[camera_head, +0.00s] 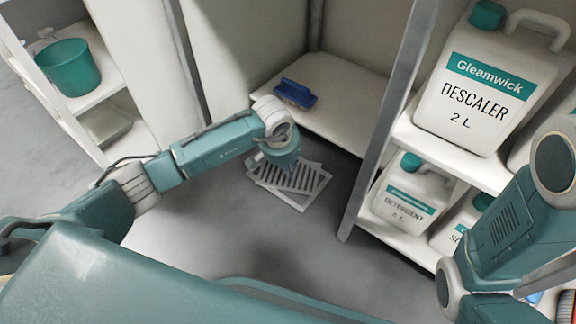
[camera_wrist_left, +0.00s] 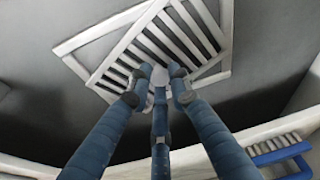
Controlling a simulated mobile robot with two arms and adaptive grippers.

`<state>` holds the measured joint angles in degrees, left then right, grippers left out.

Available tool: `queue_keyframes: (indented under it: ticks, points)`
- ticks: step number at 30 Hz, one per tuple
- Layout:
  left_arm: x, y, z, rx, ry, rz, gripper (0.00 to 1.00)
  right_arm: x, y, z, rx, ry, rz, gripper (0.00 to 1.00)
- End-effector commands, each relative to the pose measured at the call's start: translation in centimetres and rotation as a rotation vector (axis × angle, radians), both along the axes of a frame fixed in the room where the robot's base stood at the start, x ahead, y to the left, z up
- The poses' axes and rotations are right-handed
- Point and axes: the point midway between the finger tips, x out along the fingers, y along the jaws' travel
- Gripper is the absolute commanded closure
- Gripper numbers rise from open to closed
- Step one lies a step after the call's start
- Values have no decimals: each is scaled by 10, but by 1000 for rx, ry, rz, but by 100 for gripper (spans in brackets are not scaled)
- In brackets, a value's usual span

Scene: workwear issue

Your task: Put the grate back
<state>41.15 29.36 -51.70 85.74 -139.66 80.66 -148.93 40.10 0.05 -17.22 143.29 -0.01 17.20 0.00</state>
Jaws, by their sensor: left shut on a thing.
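The pale slatted grate (camera_head: 299,178) is at floor level below the white shelf. It also shows in the left wrist view (camera_wrist_left: 128,58). A pale rectangular frame (camera_wrist_left: 95,32) lies with it on the grey floor, and the two outlines are turned against each other. Whether the grate touches the frame or hangs just above it I cannot tell. My left gripper (camera_head: 282,164) points down and is shut on the grate; its blue fingers (camera_wrist_left: 160,85) meet at the grate's near side. The gripper hides part of the grate in the head view. My right gripper is out of view.
A blue brush (camera_head: 296,93) lies on the low white shelf (camera_head: 340,105) behind the grate. White jugs, among them a descaler jug (camera_head: 475,85), stand on the right rack. A teal bucket (camera_head: 68,67) is on the left rack. The floor in front is clear.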

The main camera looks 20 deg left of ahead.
Motion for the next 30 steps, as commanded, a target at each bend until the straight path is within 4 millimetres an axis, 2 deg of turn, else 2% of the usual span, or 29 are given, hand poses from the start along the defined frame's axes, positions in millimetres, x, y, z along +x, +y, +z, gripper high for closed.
queue_keyframes:
  ticks: [1,3,14,17,24,30]
  points:
    - [0,0,0,0,-1,1,75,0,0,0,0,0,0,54]
    - [0,0,0,0,-1,0,62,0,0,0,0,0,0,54]
    - [0,0,6,-1,-1,0,62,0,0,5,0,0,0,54]
    - [-2,1,21,2,-2,0,62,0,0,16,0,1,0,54]
    - [-15,4,74,2,-3,-1,62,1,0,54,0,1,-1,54]
    - [-25,5,107,1,-2,-1,62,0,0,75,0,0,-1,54]
